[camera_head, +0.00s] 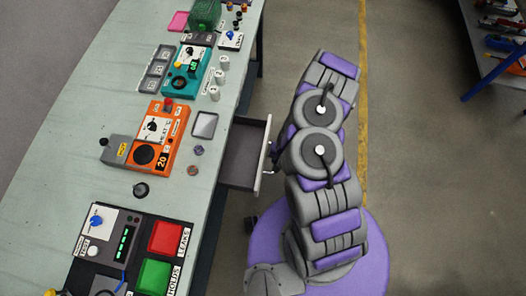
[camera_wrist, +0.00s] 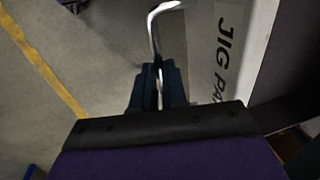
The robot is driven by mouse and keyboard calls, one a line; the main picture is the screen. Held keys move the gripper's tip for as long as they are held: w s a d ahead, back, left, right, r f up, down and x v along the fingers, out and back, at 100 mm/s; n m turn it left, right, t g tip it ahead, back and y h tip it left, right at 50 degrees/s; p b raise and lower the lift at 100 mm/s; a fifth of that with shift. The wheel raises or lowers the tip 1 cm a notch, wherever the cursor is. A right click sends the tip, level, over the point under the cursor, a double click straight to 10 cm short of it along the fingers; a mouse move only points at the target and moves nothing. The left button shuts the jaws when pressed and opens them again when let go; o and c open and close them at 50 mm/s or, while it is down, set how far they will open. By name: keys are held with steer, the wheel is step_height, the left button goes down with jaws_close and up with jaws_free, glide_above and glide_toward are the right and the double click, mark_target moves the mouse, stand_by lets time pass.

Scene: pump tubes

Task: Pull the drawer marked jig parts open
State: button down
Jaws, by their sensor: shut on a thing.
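The drawer (camera_head: 241,160) sticks out from under the right side of the bench in the head view, and its inside shows. No object is visible inside it. Its pale front with the letters "JIG PA" (camera_wrist: 226,50) shows in the wrist view; the rest of the label is cut off. The curved metal handle (camera_wrist: 154,28) stands out from that front. My gripper (camera_wrist: 158,80) is shut on the handle, with the bar between its dark fingers. In the head view my arm hides the fingers, and part of the handle (camera_head: 267,150) shows at the drawer front.
The bench (camera_head: 80,130) carries an orange unit (camera_head: 175,153), a teal unit (camera_head: 183,85) and a box with a red button (camera_head: 166,237) and a green button (camera_head: 155,276). Floor is clear right of my arm, up to a shelf (camera_head: 490,45) at the top right.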

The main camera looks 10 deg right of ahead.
steer(key=shift+s+d+p, duration=0.1)
steer(key=shift+s+d, duration=0.15)
steer(key=shift+d, duration=0.4)
steer(key=shift+s+d+p, duration=0.1)
steer(key=shift+s+d, duration=0.1)
steer(key=shift+d, duration=0.45)
steer(key=shift+s+d+p, duration=0.1)
steer(key=shift+s+d, duration=0.15)
steer(key=shift+d, duration=0.4)
steer(key=c, duration=1.2)
jaws_free()
steer(key=shift+o, duration=0.2)
steer(key=shift+r, duration=0.15)
steer(key=d+r+p, duration=0.1)
steer(key=r+p, duration=0.1)
steer(key=r, duration=0.6)
steer(key=s+d+r+p, duration=0.1)
steer(key=d+r+p, duration=0.1)
steer(key=r, duration=0.6)
steer(key=shift+r+p, duration=0.3)
steer(key=shift+p, duration=0.15)
steer(key=shift+d+r, duration=0.1)
